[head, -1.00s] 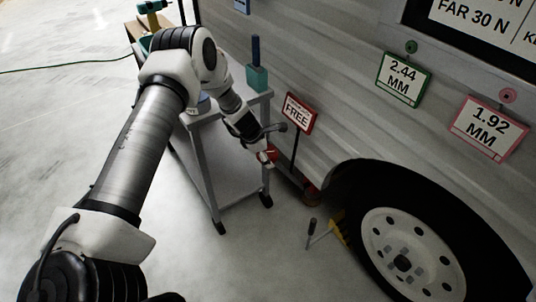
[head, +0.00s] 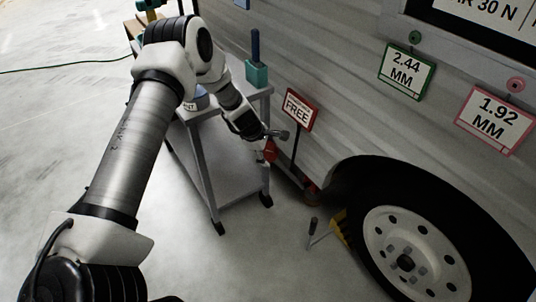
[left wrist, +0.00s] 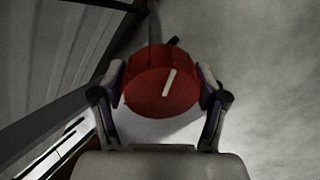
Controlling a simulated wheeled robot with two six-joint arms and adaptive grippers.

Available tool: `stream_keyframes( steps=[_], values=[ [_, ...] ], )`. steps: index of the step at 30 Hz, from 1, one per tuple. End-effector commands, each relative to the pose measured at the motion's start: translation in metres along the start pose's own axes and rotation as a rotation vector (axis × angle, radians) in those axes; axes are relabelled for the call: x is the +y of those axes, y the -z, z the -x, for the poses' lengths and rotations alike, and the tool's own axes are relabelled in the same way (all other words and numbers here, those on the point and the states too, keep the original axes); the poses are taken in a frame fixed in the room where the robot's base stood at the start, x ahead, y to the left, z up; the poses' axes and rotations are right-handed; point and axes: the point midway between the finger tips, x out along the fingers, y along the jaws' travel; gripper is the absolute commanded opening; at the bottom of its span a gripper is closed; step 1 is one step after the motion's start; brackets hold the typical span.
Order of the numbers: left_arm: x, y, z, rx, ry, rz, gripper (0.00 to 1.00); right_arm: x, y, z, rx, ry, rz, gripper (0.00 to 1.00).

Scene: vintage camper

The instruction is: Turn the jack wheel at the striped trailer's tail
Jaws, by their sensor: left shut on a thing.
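The jack wheel is a red round knob (left wrist: 162,88) with a white line on its face, in the middle of the left wrist view. In the head view it is a small red patch (head: 270,151) low beside the trailer, partly hidden by my gripper. My left gripper (left wrist: 160,92) has one finger on each side of the knob and is shut on it; in the head view the gripper (head: 268,146) is small at the arm's end. The grey ribbed trailer (head: 330,120) fills the right of the head view. My right gripper is not in view.
A grey cart (head: 225,165) stands left of the gripper, with a teal holder (head: 257,74) on top. A red-framed "FREE" sign (head: 298,109) stands just right of the gripper. A trailer tyre (head: 365,185) and yellow chock (head: 340,226) are at right. Open floor lies left.

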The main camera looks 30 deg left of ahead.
Motion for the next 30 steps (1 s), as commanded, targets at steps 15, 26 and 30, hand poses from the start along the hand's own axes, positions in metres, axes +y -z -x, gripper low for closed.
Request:
stream_keyframes(
  steps=[15, 26, 30],
  values=[
    [-0.002, 0.0, -0.002, 0.022, -0.017, -0.295, 0.38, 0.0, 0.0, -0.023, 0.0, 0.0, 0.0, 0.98],
    [-0.002, 0.0, -0.001, 0.024, -0.018, -0.327, 0.38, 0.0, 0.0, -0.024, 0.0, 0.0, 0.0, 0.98],
    [-0.002, 0.0, -0.001, 0.024, -0.018, -0.326, 0.38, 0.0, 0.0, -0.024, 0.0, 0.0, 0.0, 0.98]
  ],
)
